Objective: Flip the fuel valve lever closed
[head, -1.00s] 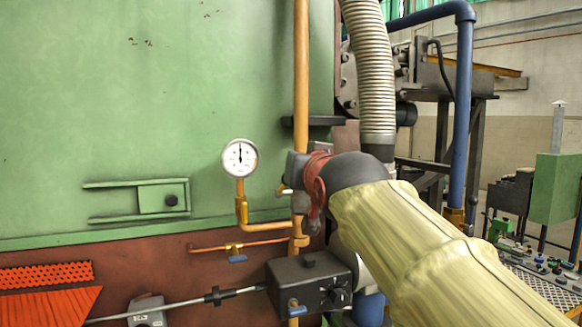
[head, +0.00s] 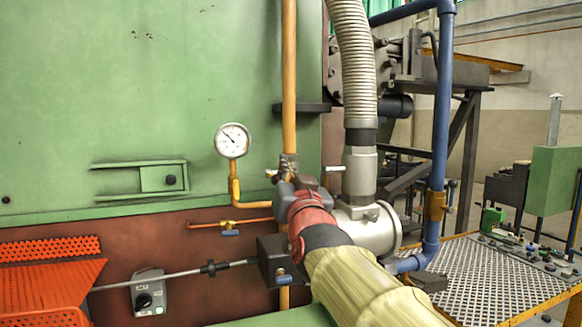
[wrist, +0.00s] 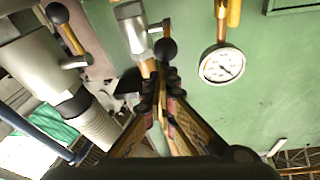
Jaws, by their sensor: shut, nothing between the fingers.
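The fuel valve (wrist: 130,22) is a silver body on the orange pipe, seen in the wrist view. Its lever, with a black ball knob (wrist: 166,50), points toward the camera and looks short. My gripper (wrist: 163,82) is shut and empty, its fingertips just below the knob in the picture; whether they touch it I cannot tell. In the head view the brass fitting of the valve (head: 288,163) shows right above my gripper's grey body (head: 284,190), which hides the fingertips and most of the lever.
A pressure gauge (head: 232,140) sits left of the orange pipe (head: 289,70). A second ball-knob lever (wrist: 68,35) is on the wide grey duct fitting. A flexible hose (head: 352,60) and blue pipe (head: 443,110) stand to the right. A black box (head: 272,260) is below.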

